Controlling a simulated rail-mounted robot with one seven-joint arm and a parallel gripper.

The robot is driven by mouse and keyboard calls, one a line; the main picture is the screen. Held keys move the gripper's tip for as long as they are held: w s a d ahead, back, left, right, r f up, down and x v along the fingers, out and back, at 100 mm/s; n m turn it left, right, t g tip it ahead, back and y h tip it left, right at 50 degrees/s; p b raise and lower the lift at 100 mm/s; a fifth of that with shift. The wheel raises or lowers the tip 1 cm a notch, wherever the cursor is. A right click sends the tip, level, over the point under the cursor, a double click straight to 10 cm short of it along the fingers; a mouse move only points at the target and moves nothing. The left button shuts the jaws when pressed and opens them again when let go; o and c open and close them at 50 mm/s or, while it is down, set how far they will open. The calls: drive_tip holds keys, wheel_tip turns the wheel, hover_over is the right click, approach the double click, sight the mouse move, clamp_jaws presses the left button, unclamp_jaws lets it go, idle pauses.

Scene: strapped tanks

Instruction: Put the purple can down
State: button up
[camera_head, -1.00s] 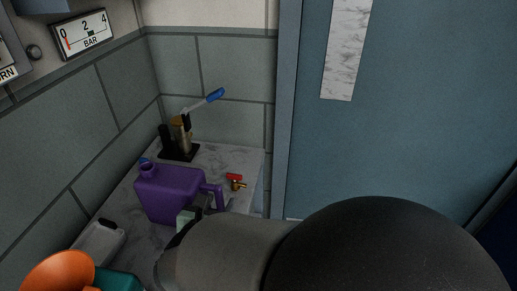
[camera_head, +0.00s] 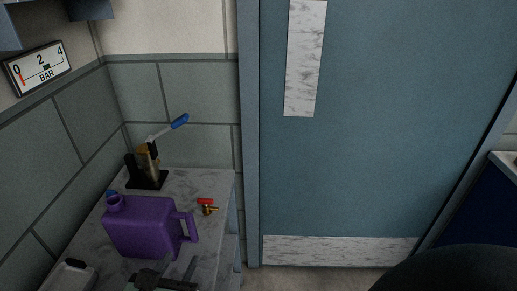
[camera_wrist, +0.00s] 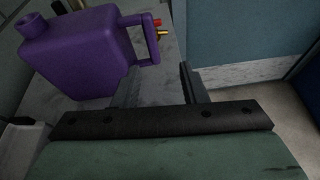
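The purple can (camera_head: 142,227) stands upright on a marble-look counter (camera_head: 205,184), its spout at the left and its handle (camera_head: 187,227) at the right. In the wrist view the can (camera_wrist: 75,52) is at the upper left, with its handle (camera_wrist: 145,42) just beyond my fingers. My gripper (camera_wrist: 160,85) is open, with nothing between its fingers. In the head view my gripper (camera_head: 172,271) is low at the near side of the can and apart from the handle. The near part of the counter is cut off by the frame.
A dark stand with a blue-handled lever (camera_head: 148,170) is behind the can. A small brass valve with a red handle (camera_head: 207,206) lies to its right. A pale box (camera_head: 68,278) is at the near left. A blue door (camera_head: 370,130) stands right of the counter.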

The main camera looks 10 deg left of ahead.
drive_tip(key=w+d+f+m+g+h, duration=0.2)
drive_tip(key=w+d+m+g+h, duration=0.2)
drive_tip(key=d+m, duration=0.6)
drive_tip(key=w+d+f+m+g+h, duration=0.2)
drive_tip(key=w+d+m+g+h, duration=0.3)
drive_tip(key=d, duration=0.8)
drive_tip(key=s+d+f+m+g+y, duration=0.1)
drive_tip(key=s+d+m+g+y, duration=0.1)
drive_tip(key=d+m, duration=0.4)
drive_tip(key=s+d+m+g+y, duration=0.2)
drive_tip(key=s+d+m+y, duration=0.2)
drive_tip(key=m, duration=1.1)
drive_tip(key=d+y, duration=0.1)
drive_tip(key=d, duration=0.2)
drive_tip(key=shift+d+f+m+g, duration=0.25)
drive_tip(key=shift+f+m+g, duration=0.05)
drive_tip(key=shift+f+g, duration=0.1)
